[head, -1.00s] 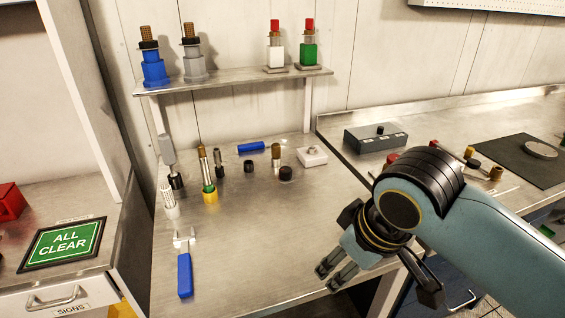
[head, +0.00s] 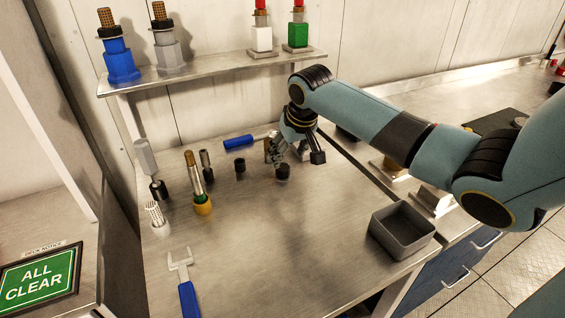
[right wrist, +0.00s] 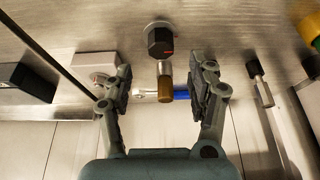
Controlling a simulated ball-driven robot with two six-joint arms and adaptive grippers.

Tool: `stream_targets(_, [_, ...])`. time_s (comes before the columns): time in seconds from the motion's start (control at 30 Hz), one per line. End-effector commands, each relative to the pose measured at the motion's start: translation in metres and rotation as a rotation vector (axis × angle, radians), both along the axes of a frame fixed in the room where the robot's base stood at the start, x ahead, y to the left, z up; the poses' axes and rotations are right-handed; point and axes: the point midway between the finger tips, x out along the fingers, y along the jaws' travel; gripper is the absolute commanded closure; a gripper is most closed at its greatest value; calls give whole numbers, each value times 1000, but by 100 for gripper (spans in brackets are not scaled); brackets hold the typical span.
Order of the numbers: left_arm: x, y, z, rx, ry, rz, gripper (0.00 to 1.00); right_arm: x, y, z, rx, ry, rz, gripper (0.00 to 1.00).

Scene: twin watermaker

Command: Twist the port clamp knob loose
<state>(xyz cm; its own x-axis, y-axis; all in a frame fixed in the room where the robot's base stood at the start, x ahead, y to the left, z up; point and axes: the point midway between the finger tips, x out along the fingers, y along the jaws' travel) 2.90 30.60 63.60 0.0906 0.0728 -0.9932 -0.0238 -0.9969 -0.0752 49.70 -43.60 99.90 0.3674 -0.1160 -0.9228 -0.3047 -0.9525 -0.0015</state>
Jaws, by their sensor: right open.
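A black knob (head: 283,172) stands on the bench just below my right gripper in the head view. In the right wrist view this knob (right wrist: 160,40) has a red mark and sits on a round base, beyond the fingertips. A second, smaller black piece (head: 240,165) stands to its left. The frames do not label either as the port clamp knob. My right gripper (head: 289,155) is open, low over the bench. In the right wrist view a brown-topped metal cylinder (right wrist: 165,88) shows between its fingers; I cannot tell whether they touch it. My left gripper is out of view.
A blue cylinder (head: 238,142) lies behind, and a white block (right wrist: 98,66) is beside the fingers. A yellow-based post (head: 202,206) and blue-handled wrench (head: 188,298) are on the left. A grey bin (head: 402,230) stands at right. The bench's front middle is clear.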

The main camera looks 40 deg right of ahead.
Motion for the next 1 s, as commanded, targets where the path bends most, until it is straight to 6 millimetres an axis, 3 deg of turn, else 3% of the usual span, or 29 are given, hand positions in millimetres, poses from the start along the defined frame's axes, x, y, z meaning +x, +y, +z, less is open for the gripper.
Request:
stream_targets(0.13, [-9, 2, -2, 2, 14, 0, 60, 11, -3, -28, 2, 1, -1, 42])
stream_targets(0.3, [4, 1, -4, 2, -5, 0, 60, 20, -5, -48, 0, 0, 1, 42])
stream_targets(0.47, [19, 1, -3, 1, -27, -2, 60, 22, -6, -56, -1, -1, 2, 42])
stream_targets(0.7, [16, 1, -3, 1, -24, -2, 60, 22, -6, -57, -1, -1, 3, 42])
stream_targets(1.0, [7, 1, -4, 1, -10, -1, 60, 22, -6, -57, -1, -1, 3, 80])
